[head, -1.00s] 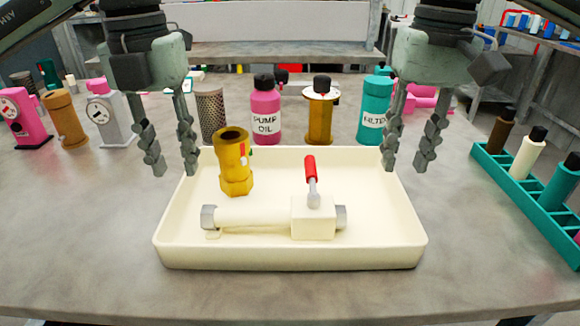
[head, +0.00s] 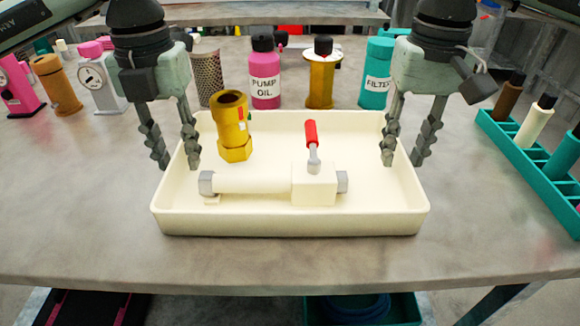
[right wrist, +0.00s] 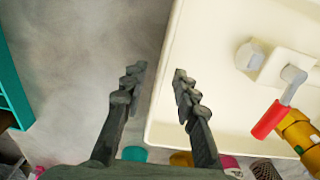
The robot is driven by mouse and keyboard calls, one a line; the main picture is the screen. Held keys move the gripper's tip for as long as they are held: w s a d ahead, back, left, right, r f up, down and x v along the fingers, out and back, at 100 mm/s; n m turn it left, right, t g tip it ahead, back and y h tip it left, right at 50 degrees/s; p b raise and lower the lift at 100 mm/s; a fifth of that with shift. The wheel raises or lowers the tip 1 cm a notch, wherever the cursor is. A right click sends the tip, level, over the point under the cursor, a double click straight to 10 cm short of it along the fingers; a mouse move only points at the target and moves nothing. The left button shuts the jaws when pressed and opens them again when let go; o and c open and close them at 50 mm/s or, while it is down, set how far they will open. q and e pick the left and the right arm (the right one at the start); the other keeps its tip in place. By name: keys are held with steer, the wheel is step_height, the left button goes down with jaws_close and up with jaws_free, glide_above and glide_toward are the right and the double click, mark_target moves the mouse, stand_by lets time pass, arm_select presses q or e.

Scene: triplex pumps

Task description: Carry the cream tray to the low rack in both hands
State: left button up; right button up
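The cream tray (head: 290,223) sits on the grey table and also shows in the right wrist view (right wrist: 168,110). It holds a brass fitting (head: 232,125) standing upright and a cream pipe with a valve block and red-handled lever (head: 311,135). My left gripper (head: 176,163) is open at the tray's left wall, one finger on each side of it in the picture. My right gripper (head: 402,162) is open at the right wall; in the right wrist view (right wrist: 159,72) the rim runs between its fingers. Contact cannot be told. I cannot identify the low rack.
A pink pump oil bottle (head: 265,75), a brass cylinder (head: 322,80) and a teal filter can (head: 377,75) stand behind the tray. A teal rack with bottles (head: 515,165) is at right. Pink and grey gauge parts (head: 103,80) stand at left. Table in front is clear.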

arm_select(q)
steer(key=shift+f, duration=0.65)
arm_select(e)
steer(key=shift+f, duration=0.7)
arm_select(q)
jaws_close()
arm_select(e)
jaws_close()
arm_select(q)
steer(key=shift+r, duration=0.1)
arm_select(e)
steer(key=shift+r, duration=0.15)
